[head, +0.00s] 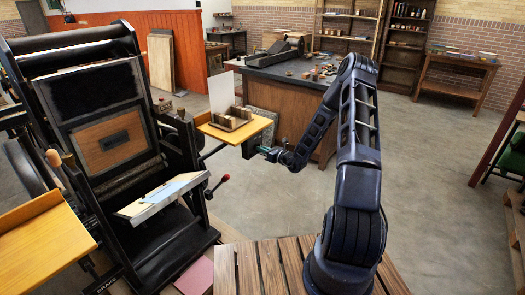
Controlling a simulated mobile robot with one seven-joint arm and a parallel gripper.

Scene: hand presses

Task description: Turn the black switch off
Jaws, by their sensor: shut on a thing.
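My gripper (265,151) is at the end of my arm, in the middle of the head view. It is small here, beside a dark box-like part (250,148) under the right end of the yellow shelf. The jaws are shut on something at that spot. It appears to be the black switch, but the switch's shape and position are too small and dark to make out. A large black hand press (112,130) stands at the left, with a red-knobbed lever (224,178) on its right side.
The yellow shelf (262,124) holds a small tray of blocks. A dark-topped work table (300,88) stands behind my gripper. A slatted wooden surface (250,270) lies at the bottom. The grey floor at the right is mostly clear.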

